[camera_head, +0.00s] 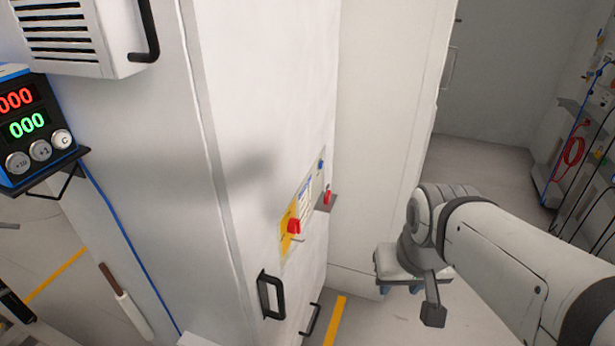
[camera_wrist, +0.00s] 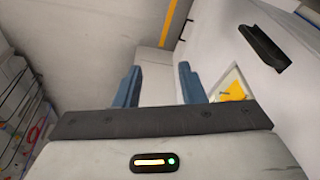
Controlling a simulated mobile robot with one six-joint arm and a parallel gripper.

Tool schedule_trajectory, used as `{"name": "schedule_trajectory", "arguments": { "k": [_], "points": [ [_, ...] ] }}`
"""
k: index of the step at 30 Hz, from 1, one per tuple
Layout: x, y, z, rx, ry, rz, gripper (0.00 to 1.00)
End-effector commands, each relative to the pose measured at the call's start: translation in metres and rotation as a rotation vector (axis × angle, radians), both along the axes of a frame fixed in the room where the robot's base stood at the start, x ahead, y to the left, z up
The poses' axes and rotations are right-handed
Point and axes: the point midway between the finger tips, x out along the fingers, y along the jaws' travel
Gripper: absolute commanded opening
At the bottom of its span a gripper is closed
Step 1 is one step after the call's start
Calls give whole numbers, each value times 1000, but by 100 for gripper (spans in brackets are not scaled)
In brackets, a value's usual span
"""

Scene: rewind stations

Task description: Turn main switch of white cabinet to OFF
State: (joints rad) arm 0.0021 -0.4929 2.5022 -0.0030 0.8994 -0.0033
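The white cabinet (camera_head: 265,90) stands in the middle of the head view. A red rotary switch (camera_head: 293,226) sits on a yellow plate (camera_head: 285,218) on its side face; its position is too small to read. A second red knob (camera_head: 327,196) sits on a small grey plate further back. My gripper (camera_head: 399,289) is to the right of the cabinet, apart from it and lower than the switch. In the wrist view my gripper (camera_wrist: 159,85) is open, with nothing between its blue fingers. Part of the yellow plate (camera_wrist: 232,88) shows beside the right finger; the switch is hidden there.
Black handles (camera_head: 270,294) stick out of the cabinet below the switch; one shows in the wrist view (camera_wrist: 263,47). A counter display (camera_head: 30,125) is at the left. A rack with a red cable (camera_head: 572,150) stands at the right. Floor between rack and cabinet is free.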

Motion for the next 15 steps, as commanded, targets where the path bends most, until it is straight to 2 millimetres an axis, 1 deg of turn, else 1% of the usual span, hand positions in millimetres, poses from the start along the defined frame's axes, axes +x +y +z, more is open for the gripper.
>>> {"name": "schedule_trajectory", "arguments": {
  "k": [2,3,6,9,11,14,15],
  "points": [
    [0,0,0,0,0,0,36],
    [0,0,0,0,0,0,38],
    [1,2,-2,14,14,-11,46],
    [2,8,-10,71,73,-47,54],
    [4,16,-18,132,135,-95,59],
    [11,35,-33,273,272,-215,59],
    [15,45,-39,340,336,-274,59]
  ]
}}
